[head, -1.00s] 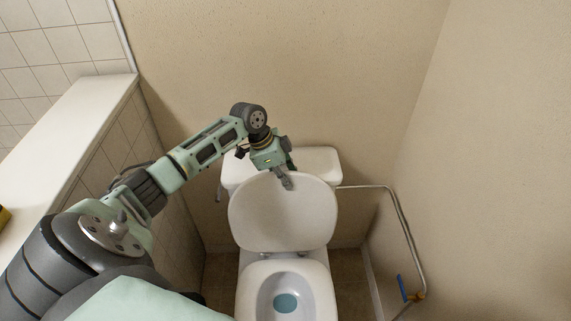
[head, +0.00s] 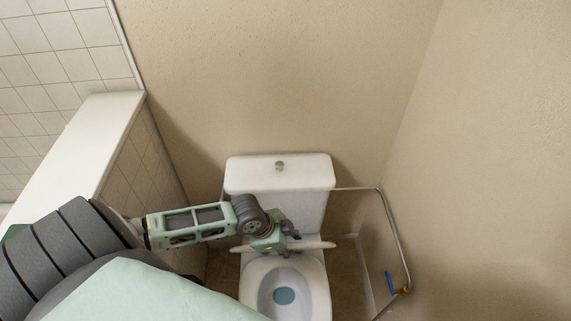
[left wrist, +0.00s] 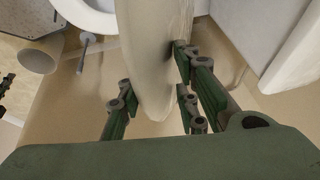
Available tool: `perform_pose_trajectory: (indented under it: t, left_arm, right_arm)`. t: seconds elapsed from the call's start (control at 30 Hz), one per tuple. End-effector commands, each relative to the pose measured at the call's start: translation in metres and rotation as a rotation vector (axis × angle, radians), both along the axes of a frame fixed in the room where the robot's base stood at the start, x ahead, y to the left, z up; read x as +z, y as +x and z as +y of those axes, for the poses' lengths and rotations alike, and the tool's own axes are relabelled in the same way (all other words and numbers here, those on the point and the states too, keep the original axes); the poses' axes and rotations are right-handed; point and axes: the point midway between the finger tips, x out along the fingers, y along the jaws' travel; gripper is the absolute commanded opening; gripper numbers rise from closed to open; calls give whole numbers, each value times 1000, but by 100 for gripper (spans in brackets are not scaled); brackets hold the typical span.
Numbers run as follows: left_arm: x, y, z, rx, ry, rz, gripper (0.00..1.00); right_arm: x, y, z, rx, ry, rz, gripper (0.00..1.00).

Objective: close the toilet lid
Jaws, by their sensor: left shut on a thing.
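The white toilet lid (head: 316,245) shows nearly edge-on in the head view, standing up between the bowl and the tank. My left gripper (head: 290,232) is at its upper edge and hides part of it. In the left wrist view the lid (left wrist: 158,50) passes between the fingers of my left gripper (left wrist: 155,103), which is shut on its edge. The toilet bowl (head: 261,292) is open below, with bluish water showing. My right gripper is not in view.
The toilet tank (head: 260,176) stands behind the lid. A metal pipe (head: 394,229) with a blue-handled valve (head: 389,282) runs along the right side. A tiled half-wall (head: 90,140) bounds the left. Open space lies above the bowl.

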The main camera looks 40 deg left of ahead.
Motion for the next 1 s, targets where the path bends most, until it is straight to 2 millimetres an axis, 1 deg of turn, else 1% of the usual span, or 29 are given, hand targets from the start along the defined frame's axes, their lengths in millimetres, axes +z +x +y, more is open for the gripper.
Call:
perform_pose_trajectory:
  t: [0.03, 0.2, 0.37, 0.7, 0.73, 0.77, 1.0]
  left_arm:
    - [-8, -14, -10, 6, -15, 24, 0]
    - [-17, -27, -20, 8, -13, 24, 0]
    - [-22, -31, -23, 11, -12, 23, 0]
    - [-23, -31, -22, 13, -9, 23, 0]
    - [-23, -31, -22, 14, -8, 23, 34]
    - [-23, -30, -22, 14, -8, 23, 35]
    - [-20, -27, -20, 9, -3, 13, 35]
  right_arm:
    - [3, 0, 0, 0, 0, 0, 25]
    - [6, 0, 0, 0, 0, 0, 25]
    - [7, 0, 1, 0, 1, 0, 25]
    - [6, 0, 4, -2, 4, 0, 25]
    - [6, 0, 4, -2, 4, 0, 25]
    - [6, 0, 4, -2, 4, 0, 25]
    - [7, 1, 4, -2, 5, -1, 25]
